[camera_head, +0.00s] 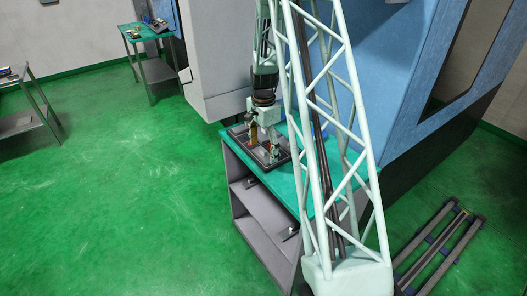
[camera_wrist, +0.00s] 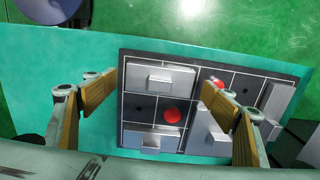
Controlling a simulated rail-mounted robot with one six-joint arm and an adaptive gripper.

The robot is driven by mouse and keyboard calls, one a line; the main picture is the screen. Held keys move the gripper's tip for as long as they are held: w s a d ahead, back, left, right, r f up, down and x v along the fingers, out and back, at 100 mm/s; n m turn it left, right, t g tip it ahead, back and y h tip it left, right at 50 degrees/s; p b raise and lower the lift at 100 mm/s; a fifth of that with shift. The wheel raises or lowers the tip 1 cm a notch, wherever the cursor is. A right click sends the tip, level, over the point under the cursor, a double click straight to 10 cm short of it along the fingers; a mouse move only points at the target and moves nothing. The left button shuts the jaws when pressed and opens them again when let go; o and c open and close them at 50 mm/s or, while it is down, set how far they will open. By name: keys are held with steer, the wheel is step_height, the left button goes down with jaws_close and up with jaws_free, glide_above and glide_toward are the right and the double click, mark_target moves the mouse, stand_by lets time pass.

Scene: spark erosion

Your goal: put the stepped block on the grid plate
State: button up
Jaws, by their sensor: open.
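The dark grid plate with white lines (camera_wrist: 187,56) lies on a teal bench top, and in the head view (camera_head: 236,131) my gripper hangs over it. Several grey blocks with raised parts sit on it: one at upper left (camera_wrist: 158,79), one at lower left (camera_wrist: 150,141), one beside my right finger (camera_wrist: 207,127) and one at the right (camera_wrist: 277,101). I cannot tell for certain which is the stepped block. My gripper (camera_wrist: 160,82) is open, its tan-padded fingers apart above the plate, with nothing held between them. In the head view my gripper (camera_head: 262,147) is small and its fingertips are unclear.
A red disc (camera_wrist: 171,117) lies mid-plate; another red piece (camera_wrist: 217,82) is partly hidden by my right finger. Teal bench top (camera_wrist: 60,70) is bare left of the plate. A blue machine (camera_head: 390,70) stands right of the bench. Green floor (camera_head: 130,200) is open at left.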

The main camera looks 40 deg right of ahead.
mark_target(263, 150)
step_height(263, 150, up, 12)
steer(key=shift+f+p, duration=0.25)
steer(key=shift+p, duration=0.05)
stand_by(0.3)
stand_by(0.5)
